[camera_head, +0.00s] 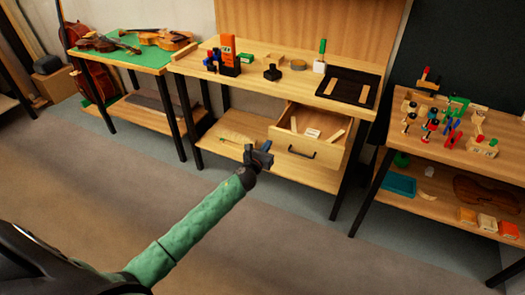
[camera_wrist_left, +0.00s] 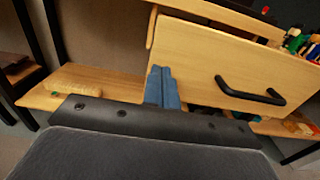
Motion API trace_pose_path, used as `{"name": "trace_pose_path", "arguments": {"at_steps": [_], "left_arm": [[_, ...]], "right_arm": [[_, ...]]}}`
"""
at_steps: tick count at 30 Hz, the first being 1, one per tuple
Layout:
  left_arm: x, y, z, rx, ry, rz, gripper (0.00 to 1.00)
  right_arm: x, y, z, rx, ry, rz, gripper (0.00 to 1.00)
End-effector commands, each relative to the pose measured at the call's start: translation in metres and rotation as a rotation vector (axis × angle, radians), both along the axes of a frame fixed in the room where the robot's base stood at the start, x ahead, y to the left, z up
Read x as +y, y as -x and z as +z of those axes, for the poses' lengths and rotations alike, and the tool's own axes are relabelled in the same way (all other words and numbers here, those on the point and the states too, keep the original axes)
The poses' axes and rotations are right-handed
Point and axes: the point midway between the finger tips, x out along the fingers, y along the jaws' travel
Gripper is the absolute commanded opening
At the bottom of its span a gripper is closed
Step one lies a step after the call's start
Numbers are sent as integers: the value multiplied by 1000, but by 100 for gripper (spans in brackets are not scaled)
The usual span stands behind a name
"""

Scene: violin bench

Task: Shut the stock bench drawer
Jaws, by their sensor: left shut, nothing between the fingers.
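The stock bench drawer (camera_head: 297,150) is pulled out under the right part of the middle bench's top, with light wooden pieces inside. Its front panel with a black handle (camera_head: 301,152) faces me. In the left wrist view the drawer front (camera_wrist_left: 215,62) fills the upper right, and the handle (camera_wrist_left: 250,91) is right of my fingers. My left gripper (camera_head: 266,148) is shut and empty, in front of the drawer's left side. Its blue fingers (camera_wrist_left: 162,88) are together and overlap the lower left of the panel in that view; I cannot tell whether they touch it. My right gripper is not in view.
The bench top (camera_head: 225,52) carries small tools and a dark tray (camera_head: 347,87). Its lower shelf (camera_head: 222,137) lies below the drawer. A green-topped bench (camera_head: 115,55) with violins stands left, and a crowded bench (camera_head: 455,150) stands right. The grey floor (camera_head: 300,240) in front is clear.

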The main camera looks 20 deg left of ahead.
Motion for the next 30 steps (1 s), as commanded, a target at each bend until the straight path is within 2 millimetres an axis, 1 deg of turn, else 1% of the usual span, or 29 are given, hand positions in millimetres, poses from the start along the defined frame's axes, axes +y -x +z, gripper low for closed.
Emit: {"name": "trace_pose_path", "arguments": {"at_steps": [1, 4, 17, 20, 23, 26, 30], "left_arm": [[0, -5, 1, 0, 1, 0, 0], [0, -9, 1, 0, 1, 0, 0], [0, -11, 0, 0, 0, 0, 0], [0, -15, 0, 0, 0, 0, 0], [0, -23, 0, -1, -2, 1, 0], [0, -36, 0, -2, -2, 1, 0], [-1, -63, 0, -3, -3, 1, 0]], "right_arm": [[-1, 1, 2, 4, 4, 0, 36], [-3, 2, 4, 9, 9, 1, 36], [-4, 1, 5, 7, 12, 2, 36], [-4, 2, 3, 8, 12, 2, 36], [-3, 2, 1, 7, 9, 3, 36], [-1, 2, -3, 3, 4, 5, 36], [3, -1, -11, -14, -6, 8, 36]]}}
